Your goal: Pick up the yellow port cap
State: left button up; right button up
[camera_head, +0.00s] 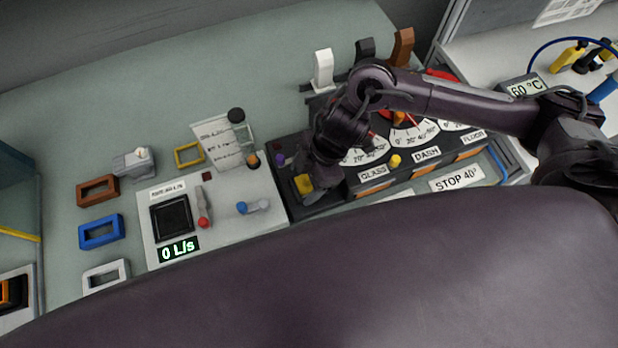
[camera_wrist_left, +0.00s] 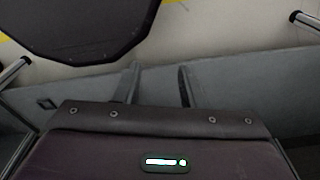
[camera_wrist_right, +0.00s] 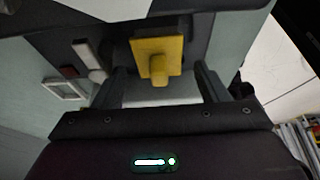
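The yellow port cap (camera_head: 303,184) sits at the left end of the dark dashboard panel in the head view. In the right wrist view the cap (camera_wrist_right: 157,57) shows as a yellow square plate with a small knob facing the camera. My right gripper (camera_head: 316,176) is over it, pointing down, and partly hides it in the head view. In the right wrist view its fingers stand apart on either side of the cap, with a gap visible to each. My left gripper (camera_wrist_left: 157,80) is open and empty, away from the panel; it is not in the head view.
A light control box (camera_head: 220,225) with a red and a blue lever is left of the panel. Loose frames in brown, blue (camera_head: 101,232), white and yellow (camera_head: 189,154) lie on the bench. White, black and brown upright pieces stand behind the panel.

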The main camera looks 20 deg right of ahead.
jog(key=c, duration=1)
jog(key=shift+c, duration=0.2)
jog(key=shift+r, duration=0.15)
